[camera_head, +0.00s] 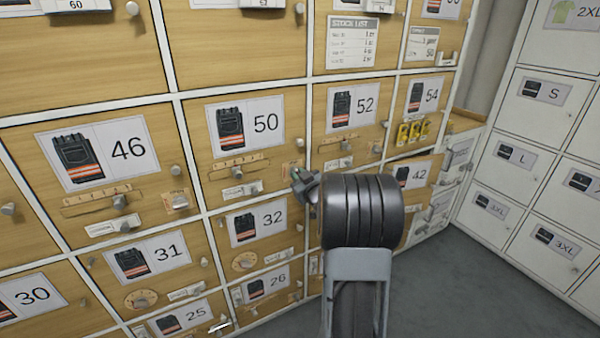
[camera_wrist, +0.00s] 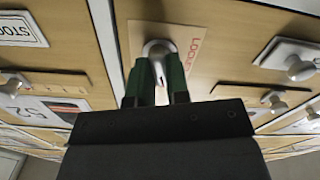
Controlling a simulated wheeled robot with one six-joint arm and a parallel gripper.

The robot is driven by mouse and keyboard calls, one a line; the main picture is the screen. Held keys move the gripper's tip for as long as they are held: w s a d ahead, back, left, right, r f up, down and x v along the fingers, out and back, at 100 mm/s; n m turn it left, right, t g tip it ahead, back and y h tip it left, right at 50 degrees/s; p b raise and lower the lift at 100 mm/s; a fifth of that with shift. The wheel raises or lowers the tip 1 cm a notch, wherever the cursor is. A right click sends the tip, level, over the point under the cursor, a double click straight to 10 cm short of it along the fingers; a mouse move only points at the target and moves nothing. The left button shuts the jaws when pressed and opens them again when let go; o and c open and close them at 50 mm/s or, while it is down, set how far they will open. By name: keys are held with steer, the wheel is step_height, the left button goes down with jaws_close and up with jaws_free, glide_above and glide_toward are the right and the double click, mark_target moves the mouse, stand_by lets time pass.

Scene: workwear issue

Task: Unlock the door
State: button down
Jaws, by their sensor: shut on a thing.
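The wooden locker door marked 50 (camera_head: 230,165) is in the middle of the head view. My gripper (camera_head: 303,180) is at its lower right corner. In the wrist view the green fingers of my gripper (camera_wrist: 158,85) are shut on a rounded grey lock knob (camera_wrist: 158,48). The knob sits on a wood-coloured plate (camera_wrist: 195,30) with red lettering that appears to read LOCKED, seen turned. The fingers hide part of the knob, and my arm hides the panels below right in the head view.
Doors marked 46 (camera_head: 150,145), 52 (camera_head: 368,105) and 32 (camera_head: 270,218) surround it, with knobs and dials that stick out. White lockers (camera_head: 520,160) stand at the right. The grey floor (camera_head: 470,290) at the lower right is clear.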

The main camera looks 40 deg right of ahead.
steer(key=shift+r+m+p, duration=0.1)
steer(key=shift+m+p, duration=0.65)
steer(key=shift+m, duration=0.85)
steer(key=c, duration=1.1)
jaws_free()
steer(key=s+a+p, duration=0.1)
steer(key=s+a, duration=0.1)
steer(key=s, duration=1.1)
steer(key=shift+s+p, duration=0.35)
steer(key=shift+p, duration=0.05)
